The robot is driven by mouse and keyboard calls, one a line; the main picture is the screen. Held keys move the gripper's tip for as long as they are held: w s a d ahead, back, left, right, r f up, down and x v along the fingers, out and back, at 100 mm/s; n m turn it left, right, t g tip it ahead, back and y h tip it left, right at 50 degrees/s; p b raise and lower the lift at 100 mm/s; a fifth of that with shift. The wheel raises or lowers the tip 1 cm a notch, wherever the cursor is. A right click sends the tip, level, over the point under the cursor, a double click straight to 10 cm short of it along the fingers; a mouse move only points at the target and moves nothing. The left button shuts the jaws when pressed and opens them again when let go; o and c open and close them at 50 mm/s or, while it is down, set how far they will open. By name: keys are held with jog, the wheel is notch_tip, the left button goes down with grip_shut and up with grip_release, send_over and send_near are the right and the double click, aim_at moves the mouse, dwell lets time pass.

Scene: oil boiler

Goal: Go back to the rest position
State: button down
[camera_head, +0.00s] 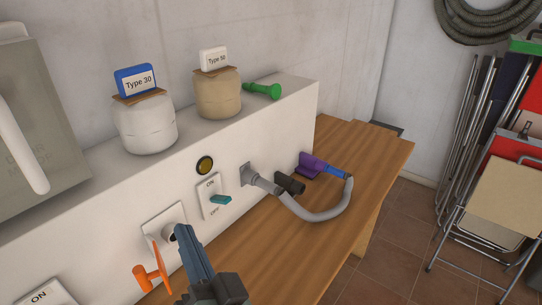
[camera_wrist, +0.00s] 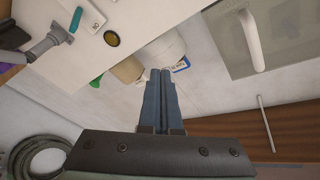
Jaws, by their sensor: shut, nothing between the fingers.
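My gripper (camera_head: 184,234) is shut and empty. In the head view it stands in front of the white panel (camera_head: 100,225), just right of the orange handle (camera_head: 150,268), and its fingers overlap the round fitting there in the picture. I cannot tell from this view whether they touch it. In the wrist view the two blue-grey fingers (camera_wrist: 160,75) lie side by side with nothing between them, pointing toward the jars.
A teal ON/OFF switch (camera_head: 221,199) and a grey hose (camera_head: 325,213) are on the panel's right. Jars labelled Type 30 (camera_head: 147,124) and Type 50 (camera_head: 218,95) stand on its top. A wooden bench (camera_head: 365,160) lies below. Folding chairs (camera_head: 505,200) stand at right; floor (camera_head: 400,235) shows between.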

jog(key=w+d+r+n+t+h, duration=0.1)
jog(key=w+d+r+n+t, duration=0.15)
jog(key=r, duration=1.05)
jog(key=s+d+r+t+h, duration=0.2)
jog(key=d+r+h, duration=0.1)
jog(key=r, duration=0.4)
jog(key=s+d+r+t+h, duration=0.3)
jog(key=r, duration=0.5)
jog(key=s+d+r+t+h, duration=0.2)
jog(key=s+d+r+t, duration=0.1)
jog(key=r, duration=0.4)
jog(key=shift+d+r+h, duration=0.15)
jog(key=shift+r+h, duration=0.1)
jog(key=shift+h, duration=0.15)
